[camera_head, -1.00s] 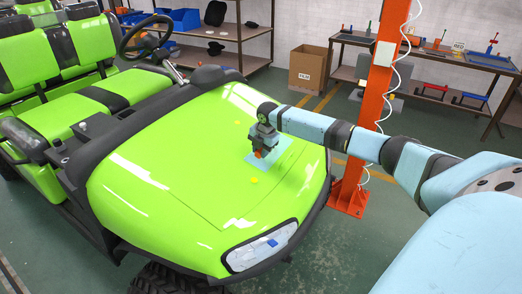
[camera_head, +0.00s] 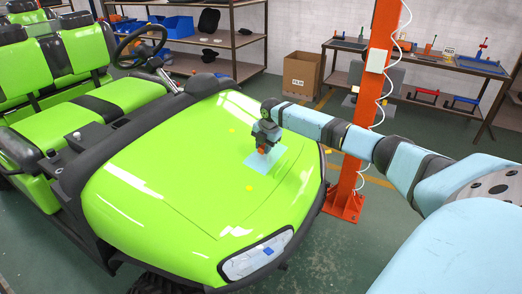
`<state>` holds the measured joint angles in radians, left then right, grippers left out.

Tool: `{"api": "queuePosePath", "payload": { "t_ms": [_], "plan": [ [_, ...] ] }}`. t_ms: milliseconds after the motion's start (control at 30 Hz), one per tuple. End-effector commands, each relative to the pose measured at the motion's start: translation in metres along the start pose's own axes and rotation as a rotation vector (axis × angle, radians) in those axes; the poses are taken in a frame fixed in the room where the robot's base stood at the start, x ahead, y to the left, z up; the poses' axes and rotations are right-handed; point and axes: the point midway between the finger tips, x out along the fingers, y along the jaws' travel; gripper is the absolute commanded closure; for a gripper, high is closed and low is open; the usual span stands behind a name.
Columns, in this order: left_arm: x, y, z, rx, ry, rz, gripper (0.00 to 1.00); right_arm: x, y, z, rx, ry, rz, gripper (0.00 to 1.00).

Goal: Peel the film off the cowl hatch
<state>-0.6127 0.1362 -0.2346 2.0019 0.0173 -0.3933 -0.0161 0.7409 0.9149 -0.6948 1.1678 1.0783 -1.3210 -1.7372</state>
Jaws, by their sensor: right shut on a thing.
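The green cowl hatch (camera_head: 205,150) is the upper panel of the cart's front, with a thin seam around it. A pale blue see-through film (camera_head: 264,168) shows on the hatch toward its right side. My right gripper (camera_head: 262,147) is right above the film, pointing down. It is shut on a small orange tab (camera_head: 262,151) at the film. The gripper covers part of the film, so I cannot tell how much of it is off the surface. My left gripper is not in view.
Yellow dots (camera_head: 250,188) lie on the hatch. An orange post (camera_head: 362,120) with a coiled white cable stands behind my right arm. A cardboard box (camera_head: 302,73) marked like "FILM" sits on the floor behind. A workbench (camera_head: 420,60) with tools is at the back right.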

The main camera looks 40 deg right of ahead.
Motion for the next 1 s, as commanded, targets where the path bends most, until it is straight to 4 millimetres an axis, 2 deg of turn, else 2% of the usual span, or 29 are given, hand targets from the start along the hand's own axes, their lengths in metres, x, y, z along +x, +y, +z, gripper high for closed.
{"api": "queuePosePath", "payload": {
  "t_ms": [233,667,1000],
  "plan": [
    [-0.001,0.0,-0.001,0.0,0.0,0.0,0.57,-0.007,0.001,0.014,0.001,-0.001,0.001,0.98],
    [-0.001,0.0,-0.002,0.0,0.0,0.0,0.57,-0.008,0.001,0.017,0.001,-0.001,0.001,0.98],
    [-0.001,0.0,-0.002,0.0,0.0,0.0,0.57,-0.017,0.002,0.038,0.002,-0.001,0.002,0.98]
  ]
}}
